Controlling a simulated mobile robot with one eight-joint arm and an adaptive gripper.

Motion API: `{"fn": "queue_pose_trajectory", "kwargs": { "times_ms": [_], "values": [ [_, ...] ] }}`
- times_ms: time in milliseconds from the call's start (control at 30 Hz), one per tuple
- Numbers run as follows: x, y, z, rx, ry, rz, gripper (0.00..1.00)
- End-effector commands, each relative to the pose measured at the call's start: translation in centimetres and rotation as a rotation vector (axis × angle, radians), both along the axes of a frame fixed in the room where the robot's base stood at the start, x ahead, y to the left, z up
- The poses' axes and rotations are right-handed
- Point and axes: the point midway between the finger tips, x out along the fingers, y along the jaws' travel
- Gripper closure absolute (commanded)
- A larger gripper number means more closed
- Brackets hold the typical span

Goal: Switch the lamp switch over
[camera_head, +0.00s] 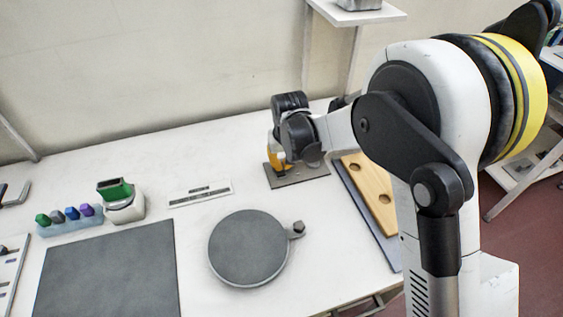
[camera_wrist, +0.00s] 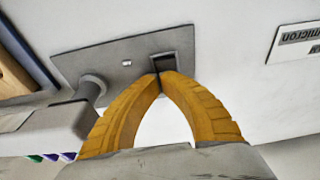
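The switch is a small dark rocker (camera_wrist: 172,60) set in a grey plate (camera_wrist: 118,50) in the wrist view. In the head view the plate (camera_head: 308,175) lies on the white table, and the rocker is hidden behind my gripper. My gripper (camera_wrist: 162,76) has yellow fingers whose tips meet, with nothing seen between them. The tips are right at the near edge of the rocker; I cannot tell if they touch it. In the head view my gripper (camera_head: 278,163) points down over the plate. A small pale mark sits on the plate left of the rocker.
A wooden board with holes (camera_head: 372,190) lies right of the plate. A labelled strip (camera_head: 200,192) lies to the left. A round grey disc (camera_head: 247,247) is in front. A green-topped device (camera_head: 122,204), a row of coloured knobs (camera_head: 70,221) and a dark mat (camera_head: 108,275) are further left.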

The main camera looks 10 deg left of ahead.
Motion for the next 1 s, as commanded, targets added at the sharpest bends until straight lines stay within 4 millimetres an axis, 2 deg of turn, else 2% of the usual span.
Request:
{"fn": "queue_pose_trajectory", "kwargs": {
  "times_ms": [167, 267, 433, 700, 833, 1000],
  "values": [
    [-0.3, -0.2, 0.4, 0.001, -0.001, 0.000, 1.00],
    [-0.2, -0.3, 1.3, 0.001, -0.001, -0.001, 1.00],
    [0.4, -0.8, 4.9, 0.000, -0.001, -0.003, 1.00],
    [-0.2, -1.1, 11.1, 0.000, -0.001, -0.003, 1.00],
    [-0.3, -1.2, 13.0, 0.000, -0.001, -0.003, 1.00],
    [-0.4, -1.2, 14.1, 0.000, -0.001, -0.003, 1.00]
  ]
}}
